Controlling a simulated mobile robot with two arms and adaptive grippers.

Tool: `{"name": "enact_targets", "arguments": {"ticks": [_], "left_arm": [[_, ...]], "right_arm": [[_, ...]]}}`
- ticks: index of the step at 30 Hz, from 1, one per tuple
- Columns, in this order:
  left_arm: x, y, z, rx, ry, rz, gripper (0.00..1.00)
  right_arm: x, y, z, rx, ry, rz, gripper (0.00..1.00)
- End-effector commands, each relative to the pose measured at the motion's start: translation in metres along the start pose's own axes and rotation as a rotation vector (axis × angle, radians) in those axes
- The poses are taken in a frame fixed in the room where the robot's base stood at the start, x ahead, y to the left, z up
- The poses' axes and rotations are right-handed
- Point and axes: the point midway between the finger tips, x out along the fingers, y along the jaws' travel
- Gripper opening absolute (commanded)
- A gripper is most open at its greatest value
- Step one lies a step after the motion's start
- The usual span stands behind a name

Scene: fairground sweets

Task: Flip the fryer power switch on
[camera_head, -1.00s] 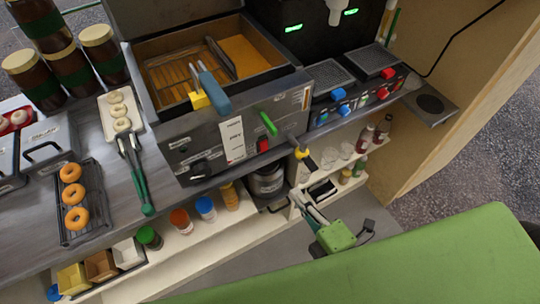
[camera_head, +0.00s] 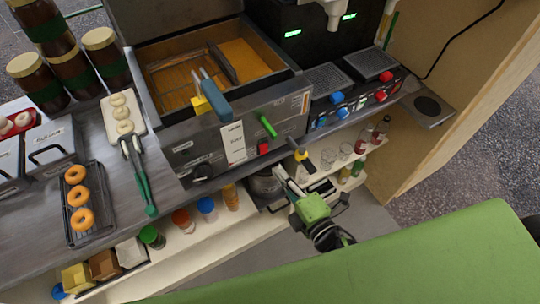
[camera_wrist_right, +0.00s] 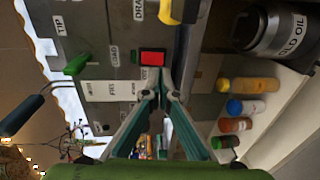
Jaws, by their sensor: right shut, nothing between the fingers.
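The fryer (camera_head: 222,135) stands at the counter's front edge, its labelled front panel facing me. The red power switch (camera_head: 263,149) sits low on that panel, below the green lever (camera_head: 267,126). In the right wrist view the red switch (camera_wrist_right: 152,58) shows in a black frame, just above the fingertips in the picture; I cannot tell its on or off position. My right gripper (camera_head: 279,174) is below and slightly right of the switch in the head view, shut and empty. Its closed fingertips (camera_wrist_right: 161,82) appear apart from the switch. My left gripper is out of view.
A drain handle with a yellow part (camera_head: 300,153) sticks out right of the switch. The old oil pot (camera_wrist_right: 283,32) and several coloured-lid bottles (camera_head: 206,208) stand on the lower shelf. A black knob (camera_head: 202,172) is left on the panel.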

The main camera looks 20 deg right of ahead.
Motion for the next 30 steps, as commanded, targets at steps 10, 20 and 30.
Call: {"name": "enact_targets", "arguments": {"ticks": [10,20,30], "left_arm": [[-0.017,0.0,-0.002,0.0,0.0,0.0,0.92],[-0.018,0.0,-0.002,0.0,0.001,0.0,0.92],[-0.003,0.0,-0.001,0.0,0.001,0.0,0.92]], "right_arm": [[0.053,0.002,0.0,0.001,-0.001,0.0,0.0],[0.06,-0.001,0.0,0.0,0.0,-0.001,0.0],[0.063,-0.006,0.0,0.001,-0.001,0.021,0.0]]}}
